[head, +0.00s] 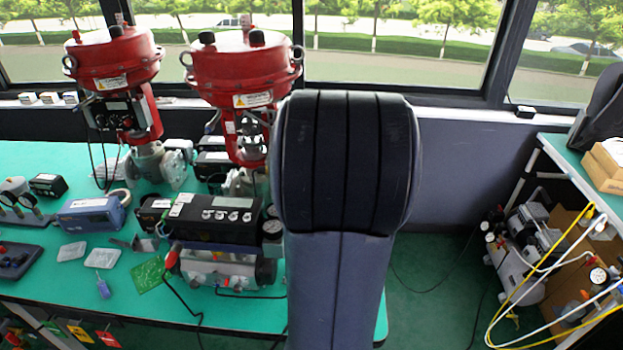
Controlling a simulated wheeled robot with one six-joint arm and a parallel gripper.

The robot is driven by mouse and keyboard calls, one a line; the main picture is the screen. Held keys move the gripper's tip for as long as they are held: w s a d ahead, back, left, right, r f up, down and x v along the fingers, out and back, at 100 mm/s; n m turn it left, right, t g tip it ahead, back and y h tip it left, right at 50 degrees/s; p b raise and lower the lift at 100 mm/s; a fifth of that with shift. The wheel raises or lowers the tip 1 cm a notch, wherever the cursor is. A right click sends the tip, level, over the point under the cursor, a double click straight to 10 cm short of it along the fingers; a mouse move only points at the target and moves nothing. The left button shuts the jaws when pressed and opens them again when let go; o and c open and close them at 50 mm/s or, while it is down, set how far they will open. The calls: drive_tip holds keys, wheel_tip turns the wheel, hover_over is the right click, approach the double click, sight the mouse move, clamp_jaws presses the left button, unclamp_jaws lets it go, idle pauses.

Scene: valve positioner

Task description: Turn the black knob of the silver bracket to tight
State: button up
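A black instrument box (218,219) with a display and several round buttons sits on the green table. Below its front is a silver metal assembly (218,266) with a round black part (265,271) at its right end. A small grey metal bracket-like piece (143,244) lies left of the box. I cannot tell which of these is the silver bracket with the black knob, or how tight the knob is. My arm (345,170) stands upright in the middle of the head view and hides what is behind it. My gripper is not in view.
Two red valve actuators (112,58) (243,68) stand at the back of the green table (60,180). A blue device (90,214), gauges (15,187) and a green circuit board (150,275) lie left. Cables hang over the front edge.

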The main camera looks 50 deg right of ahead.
drive_tip(key=shift+w+d+f, duration=0.1)
drive_tip(key=shift+w+d, duration=0.1)
drive_tip(key=shift+w, duration=0.05)
clamp_jaws()
idle(0.4)
drive_tip(key=shift+f+b, duration=0.15)
drive_tip(key=shift+b, duration=0.35)
drive_tip(key=shift+s+d+f+m+t+b, duration=0.15)
drive_tip(key=shift+m+t+b, duration=0.55)
drive_tip(key=shift+m+b, duration=0.95)
drive_tip(key=shift+a+f+m+t+b, duration=0.1)
drive_tip(key=shift+m+t+b, duration=0.85)
drive_tip(key=shift+b, duration=1.25)
drive_tip(key=shift+s+d+f+m+t+b, duration=0.15)
drive_tip(key=shift+m+t+b, duration=0.3)
drive_tip(key=shift+m+b, duration=1.3)
drive_tip(key=shift+w, duration=0.15)
